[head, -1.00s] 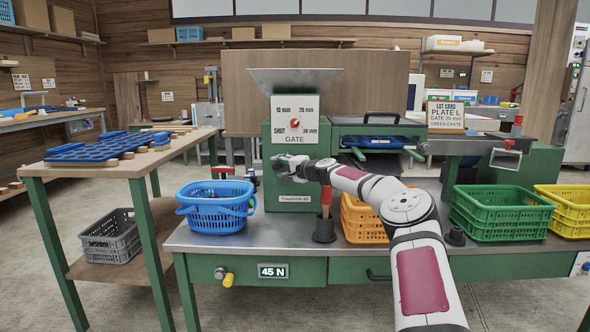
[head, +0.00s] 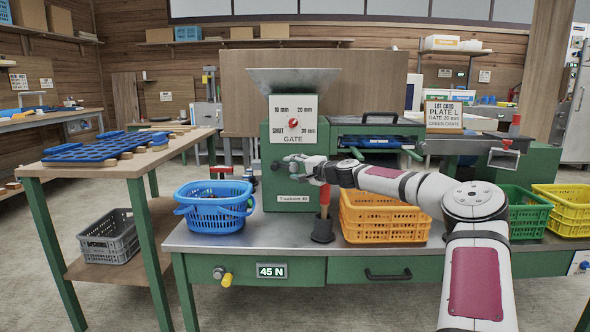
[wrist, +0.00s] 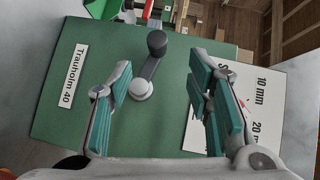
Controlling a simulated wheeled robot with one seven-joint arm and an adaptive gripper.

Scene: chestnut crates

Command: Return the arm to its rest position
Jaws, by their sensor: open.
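My arm reaches in from the lower right in the head view. My gripper (head: 289,163) is in front of the green machine (head: 270,140), below its gate dial (head: 293,123). In the wrist view my gripper (wrist: 163,100) is open, its teal-padded fingers spread and nothing held. A small crank with a dark knob (wrist: 157,42) and pale hub (wrist: 139,90) shows on the green panel between the fingers. I cannot tell how far it is from them.
A blue basket (head: 214,219) stands on the metal bench at left. A red-handled tool (head: 323,222) stands in a black holder near my wrist.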

